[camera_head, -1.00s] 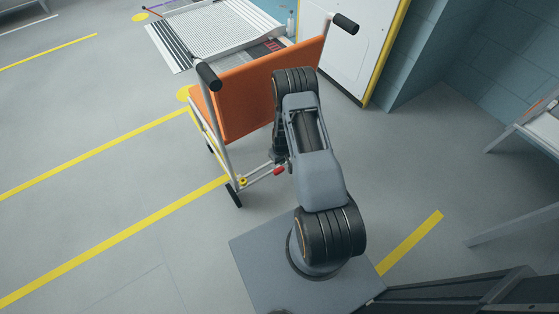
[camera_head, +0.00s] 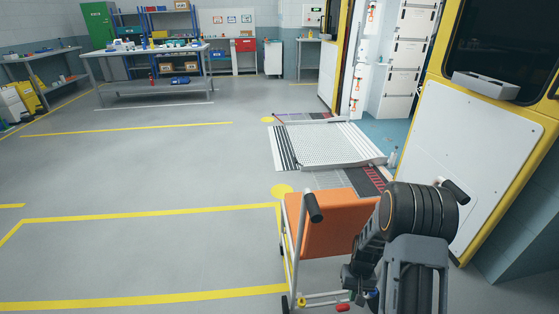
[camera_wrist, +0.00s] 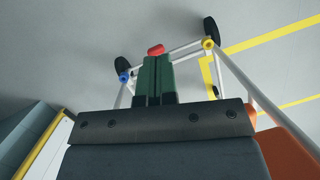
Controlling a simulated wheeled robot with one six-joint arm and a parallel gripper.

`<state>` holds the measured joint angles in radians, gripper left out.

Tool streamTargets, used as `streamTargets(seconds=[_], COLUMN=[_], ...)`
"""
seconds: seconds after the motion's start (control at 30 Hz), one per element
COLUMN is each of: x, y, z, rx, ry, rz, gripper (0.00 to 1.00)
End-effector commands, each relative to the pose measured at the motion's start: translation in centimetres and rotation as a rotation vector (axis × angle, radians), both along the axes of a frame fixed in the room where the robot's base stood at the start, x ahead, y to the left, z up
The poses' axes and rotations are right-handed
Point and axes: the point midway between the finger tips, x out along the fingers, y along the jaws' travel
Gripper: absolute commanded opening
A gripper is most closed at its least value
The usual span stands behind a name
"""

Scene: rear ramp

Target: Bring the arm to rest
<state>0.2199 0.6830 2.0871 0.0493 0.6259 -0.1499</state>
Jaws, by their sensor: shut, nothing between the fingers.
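My gripper (camera_wrist: 157,75) shows in the wrist view as two green fingers pressed together, shut and empty. Beyond its tips is a red pedal (camera_wrist: 156,49) on the orange-backed wheeled chair; I cannot tell how far apart they are. In the head view my arm is folded at the lower right, in front of the chair's orange backrest (camera_head: 330,222). The fingers are not clearly visible there. The red pedal (camera_head: 342,307) shows at the bottom edge, beside my wrist.
The chair's black push handles (camera_head: 314,207) stand close to my arm. A light ramp plate (camera_head: 325,145) lies behind the chair, at a yellow-trimmed vehicle. A white panel (camera_head: 470,160) is at right. Open floor (camera_head: 150,180) with yellow lines lies left. Workbenches (camera_head: 150,53) stand far back.

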Motion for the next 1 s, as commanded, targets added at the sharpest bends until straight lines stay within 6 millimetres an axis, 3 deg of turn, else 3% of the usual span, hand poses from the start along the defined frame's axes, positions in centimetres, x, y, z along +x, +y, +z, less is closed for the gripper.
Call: streamTargets(seconds=[0.03, 0.2, 0.4, 0.5, 0.6, 0.8, 1.0], x=[-0.2, -2.3, -5.6, -7.0, -8.0, -8.7, -8.8], y=[0.5, 2.3, 4.3, 5.0, 5.6, 6.5, 7.1], z=[5.0, 16.3, 27.7, 32.1, 35.8, 41.3, 43.7], rx=[-0.009, -0.038, -0.065, -0.074, -0.08, -0.083, -0.081], ry=[-0.019, -0.071, -0.19, -0.267, -0.353, -0.504, -0.564], rz=[0.0, -0.004, 0.016, 0.038, 0.062, 0.093, 0.109], gripper=[0.0, 0.0, 0.0, 0.0, 0.0, 0.0, 0.0])
